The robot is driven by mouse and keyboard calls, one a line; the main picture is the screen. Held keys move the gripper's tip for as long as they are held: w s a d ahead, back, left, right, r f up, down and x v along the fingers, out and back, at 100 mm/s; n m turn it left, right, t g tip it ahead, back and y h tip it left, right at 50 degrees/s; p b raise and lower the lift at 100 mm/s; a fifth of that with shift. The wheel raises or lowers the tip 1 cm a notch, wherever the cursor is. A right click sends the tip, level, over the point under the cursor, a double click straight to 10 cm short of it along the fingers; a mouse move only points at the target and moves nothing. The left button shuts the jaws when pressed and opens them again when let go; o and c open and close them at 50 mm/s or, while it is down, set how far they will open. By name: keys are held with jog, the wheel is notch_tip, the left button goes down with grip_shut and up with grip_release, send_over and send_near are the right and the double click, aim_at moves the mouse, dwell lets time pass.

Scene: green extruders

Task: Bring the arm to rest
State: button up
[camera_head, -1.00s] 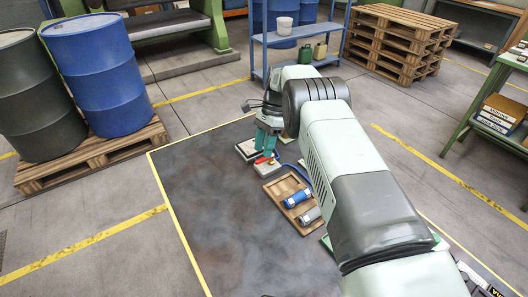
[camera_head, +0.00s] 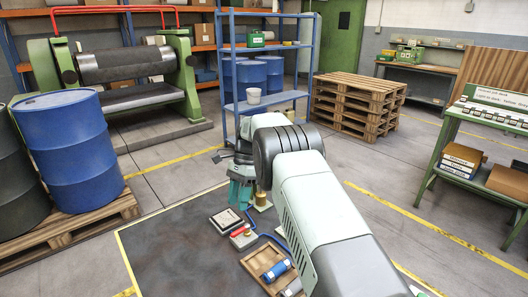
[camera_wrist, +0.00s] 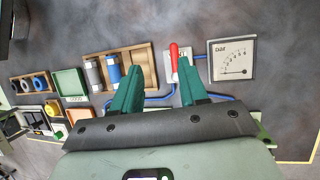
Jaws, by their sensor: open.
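My gripper (camera_head: 240,192) is raised above the far end of the dark work mat (camera_head: 175,245). Its two green fingers are apart with nothing between them in the wrist view (camera_wrist: 156,80). The red-handled lever (camera_wrist: 174,56) shows just beyond the right finger in that view. The square pressure gauge (camera_wrist: 232,58) is right of it. The wooden tray (camera_wrist: 150,54) with a grey cylinder (camera_wrist: 93,75) and a blue cylinder (camera_wrist: 112,71) is left of the lever. My arm hides part of the mat's right side in the head view.
A blue shelf rack (camera_head: 272,102) stands behind my gripper. Stacked pallets (camera_head: 358,105) and a green shelf table (camera_head: 470,155) are at the right. The near left of the mat is clear.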

jog(key=s+d+r+n+t, duration=0.1)
jog(key=d+r, duration=0.2)
jog(key=r, duration=0.5)
jog(key=d+r+n+t, duration=0.1)
jog(key=d+r, duration=0.2)
jog(key=r, duration=0.4)
jog(key=s+d+r+n+t, duration=0.45)
jog(key=s+d+r, duration=0.65)
jog(key=s+r, duration=0.4)
jog(key=s+d+f+n+t, duration=0.1)
jog(key=s+d+t, duration=0.1)
jog(key=s, duration=0.7)
jog(key=s+d+f+n+t+h, duration=0.1)
jog(key=s+d, duration=0.4)
jog(key=s, duration=0.5)
jog(key=shift+s+d+n+t+h, duration=0.3)
jog(key=shift+n+t, duration=0.15)
jog(key=shift+n, duration=0.1)
